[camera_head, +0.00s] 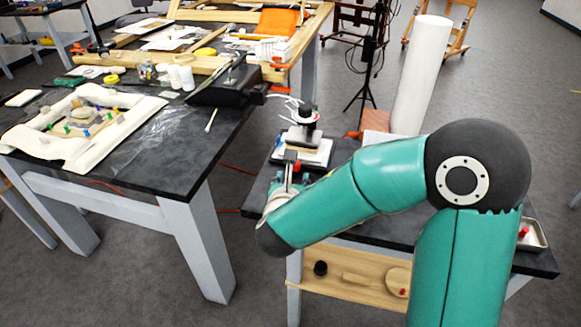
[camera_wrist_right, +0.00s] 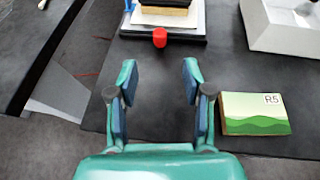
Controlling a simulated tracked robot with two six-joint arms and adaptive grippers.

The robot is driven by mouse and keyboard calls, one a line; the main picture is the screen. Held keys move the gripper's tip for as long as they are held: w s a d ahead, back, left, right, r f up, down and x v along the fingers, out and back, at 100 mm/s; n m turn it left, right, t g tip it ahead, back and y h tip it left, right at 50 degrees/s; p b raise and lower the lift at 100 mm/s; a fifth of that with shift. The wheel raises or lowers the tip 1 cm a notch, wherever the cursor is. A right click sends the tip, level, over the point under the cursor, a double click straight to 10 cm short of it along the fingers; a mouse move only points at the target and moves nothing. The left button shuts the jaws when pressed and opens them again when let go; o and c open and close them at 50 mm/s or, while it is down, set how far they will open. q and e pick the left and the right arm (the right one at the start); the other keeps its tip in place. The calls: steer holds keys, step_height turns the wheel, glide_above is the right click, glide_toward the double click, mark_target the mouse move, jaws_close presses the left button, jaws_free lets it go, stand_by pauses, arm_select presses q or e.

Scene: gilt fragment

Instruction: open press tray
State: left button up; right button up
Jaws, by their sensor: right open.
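The press (camera_head: 305,135) stands on the dark bench in the middle of the head view, with a dark round top and pale stacked layers. In the right wrist view its dark base or tray edge (camera_wrist_right: 190,38) shows at the top, with a red knob (camera_wrist_right: 160,37) at its front. Layers of cream and black (camera_wrist_right: 168,14) sit above. My right gripper (camera_wrist_right: 160,80) is open and empty, its fingers on either side of bare bench, short of the knob. In the head view my right gripper (camera_head: 285,185) is partly hidden by my arm. My left gripper is not in view.
A green card marked R5 (camera_wrist_right: 255,114) lies right of my fingers. A white box (camera_wrist_right: 283,28) stands at the upper right. A white cylinder (camera_head: 418,75) rises behind the bench. A cluttered table (camera_head: 190,185) stands to the left, across a gap.

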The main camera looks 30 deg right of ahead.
mark_target(296, 175)
steer(key=p+x, duration=0.1)
steer(key=x, duration=1)
steer(key=shift+w+f, duration=0.15)
steer(key=shift+c, duration=0.4)
jaws_close()
